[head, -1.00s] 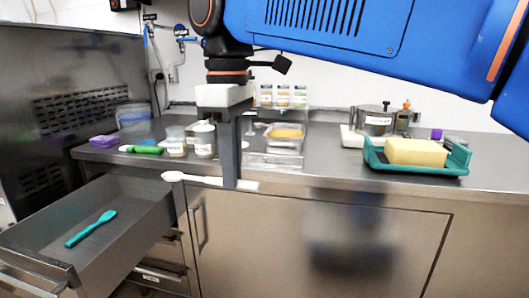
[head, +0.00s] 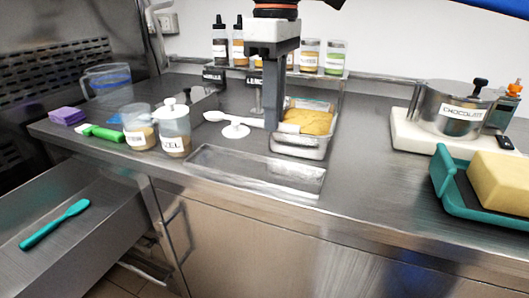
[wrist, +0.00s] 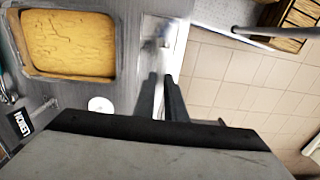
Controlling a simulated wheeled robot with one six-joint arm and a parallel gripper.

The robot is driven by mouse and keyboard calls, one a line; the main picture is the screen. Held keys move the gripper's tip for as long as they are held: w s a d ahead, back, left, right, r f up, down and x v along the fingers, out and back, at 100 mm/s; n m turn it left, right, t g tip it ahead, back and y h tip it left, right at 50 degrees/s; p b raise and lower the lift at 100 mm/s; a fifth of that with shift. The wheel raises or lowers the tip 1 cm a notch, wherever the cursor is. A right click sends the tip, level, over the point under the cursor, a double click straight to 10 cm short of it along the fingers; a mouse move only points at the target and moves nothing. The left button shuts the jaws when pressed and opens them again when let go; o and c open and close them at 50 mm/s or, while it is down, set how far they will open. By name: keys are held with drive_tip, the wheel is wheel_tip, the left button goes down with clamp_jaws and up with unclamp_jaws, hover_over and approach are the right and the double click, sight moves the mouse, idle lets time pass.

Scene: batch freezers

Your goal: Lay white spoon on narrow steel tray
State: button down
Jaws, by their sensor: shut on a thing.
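The white spoon (head: 217,116) is held level in my gripper (head: 272,126), its bowl end pointing left, above the counter. The fingers hide part of its handle, and the spoon is hard to make out in the wrist view. The narrow steel tray (head: 255,172) lies empty near the counter's front edge, below and in front of my gripper in the head view. My gripper also shows in the wrist view (wrist: 160,100), its fingers close together.
A container of yellow food (head: 306,122) stands right beside my gripper. Labelled jars (head: 174,130) stand left of the tray, bottles behind. A white disc (head: 236,131) lies under the spoon. An open drawer (head: 95,225) holds a teal spatula (head: 55,223). A teal tray (head: 455,195) is at right.

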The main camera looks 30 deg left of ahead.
sight(273, 173)
drive_tip(key=shift+w+f, duration=0.15)
drive_tip(key=shift+w, duration=0.15)
drive_tip(key=shift+f, duration=4.85)
drive_tip(key=shift+f, duration=0.15)
drive_tip(key=c, duration=1.8)
unclamp_jaws()
drive_tip(key=r, duration=1.2)
drive_tip(key=shift+w+r, duration=0.15)
drive_tip(key=shift+w, duration=0.05)
